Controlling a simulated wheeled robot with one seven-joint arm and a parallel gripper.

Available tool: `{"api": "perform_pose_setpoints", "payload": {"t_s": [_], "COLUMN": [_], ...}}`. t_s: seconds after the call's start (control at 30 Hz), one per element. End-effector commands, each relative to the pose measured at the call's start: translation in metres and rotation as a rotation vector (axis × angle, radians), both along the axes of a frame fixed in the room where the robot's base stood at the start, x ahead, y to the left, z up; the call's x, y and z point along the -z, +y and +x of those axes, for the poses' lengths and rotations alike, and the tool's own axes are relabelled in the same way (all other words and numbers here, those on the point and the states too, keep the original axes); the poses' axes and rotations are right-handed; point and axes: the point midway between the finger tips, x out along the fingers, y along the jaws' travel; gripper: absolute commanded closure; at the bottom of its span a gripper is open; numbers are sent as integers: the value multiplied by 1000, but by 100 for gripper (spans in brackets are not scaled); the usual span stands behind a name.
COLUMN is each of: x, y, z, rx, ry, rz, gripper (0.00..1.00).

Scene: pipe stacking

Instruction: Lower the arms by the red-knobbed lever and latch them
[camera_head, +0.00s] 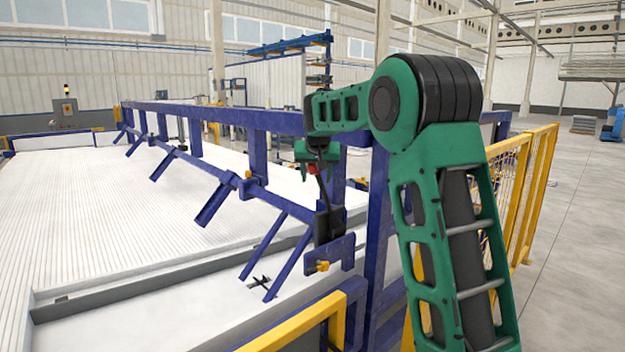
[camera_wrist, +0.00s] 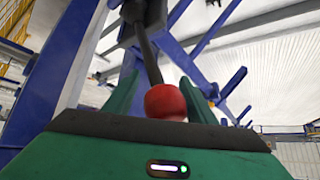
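The lever (camera_head: 325,190) is a dark rod rising from a black block on the blue frame. Its red knob (camera_wrist: 165,102) sits between the two green fingers of my gripper (camera_wrist: 160,95) in the wrist view. The fingers stand apart, with a small gap showing at the knob's left; contact on the right is unclear. In the head view the red knob (camera_head: 313,169) shows just under my gripper (camera_head: 318,153). Several blue arms (camera_head: 212,205) slant down from a long rail. A yellow latch-like piece (camera_head: 320,267) is on a blue plate below the lever.
A blue beam (camera_head: 230,112) runs above the rail, with posts between them. A yellow guard rail (camera_head: 300,322) stands in front, and a yellow mesh fence (camera_head: 525,190) at right. A white ribbed bed (camera_head: 90,215) spreads at left.

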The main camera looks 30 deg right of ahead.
Motion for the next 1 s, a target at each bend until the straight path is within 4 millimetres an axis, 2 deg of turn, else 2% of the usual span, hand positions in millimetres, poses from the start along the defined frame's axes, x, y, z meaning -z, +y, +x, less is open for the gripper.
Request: {"api": "perform_pose_setpoints", "payload": {"t_s": [0.37, 0.57, 0.8, 1.0], "x": [-4, -26, -59, -77], "y": [4, 12, 25, 32], "z": [-2, -18, -44, -58], "rx": [-5, -6, -4, -4], "ry": [-1, -3, -3, -1], "rz": [1, 1, 1, 1], "gripper": [46, 46, 46, 46]}}
